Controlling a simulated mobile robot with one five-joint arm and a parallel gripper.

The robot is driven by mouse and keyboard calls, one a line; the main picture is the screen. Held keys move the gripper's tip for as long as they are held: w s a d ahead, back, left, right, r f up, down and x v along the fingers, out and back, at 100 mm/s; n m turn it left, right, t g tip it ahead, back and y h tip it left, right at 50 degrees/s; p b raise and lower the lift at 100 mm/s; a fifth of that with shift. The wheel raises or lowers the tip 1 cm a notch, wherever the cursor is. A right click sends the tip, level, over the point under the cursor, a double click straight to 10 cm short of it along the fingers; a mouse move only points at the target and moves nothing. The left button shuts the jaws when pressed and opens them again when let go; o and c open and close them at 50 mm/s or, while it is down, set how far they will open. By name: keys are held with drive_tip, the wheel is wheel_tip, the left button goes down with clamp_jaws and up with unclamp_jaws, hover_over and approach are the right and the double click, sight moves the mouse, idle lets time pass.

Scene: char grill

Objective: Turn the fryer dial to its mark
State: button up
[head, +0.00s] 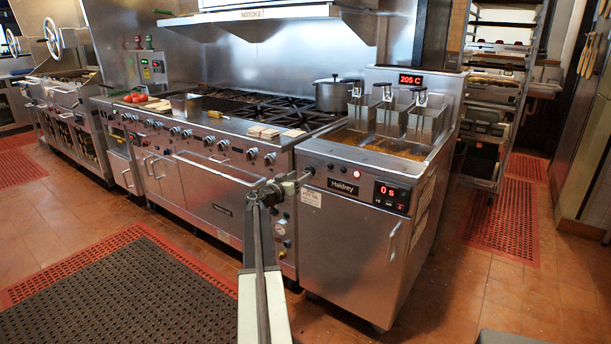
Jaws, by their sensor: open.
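The fryer (345,225) is a steel unit right of the range, with a "Haldrey" label, a small red light (356,172) and a red "0 s" display (391,196) on its front. A raised red display (410,80) behind it reads 205 C. My gripper (305,175) is at the fryer's upper left front corner, and its jaws are open but small in view. I cannot clearly make out the fryer dial; my gripper covers the front near that corner. Whether the jaws touch anything there, I cannot tell.
Several fryer baskets (393,120) hang over the oil. The range (205,165) with a row of knobs and a pot (335,95) stands left of the fryer. A rack (495,110) is at the back right. The floor mat (125,290) in front is clear.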

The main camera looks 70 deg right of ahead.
sight(307, 172)
drive_tip(key=x, duration=0.3)
drive_tip(key=shift+d, duration=0.35)
clamp_jaws()
drive_tip(key=shift+s, duration=0.1)
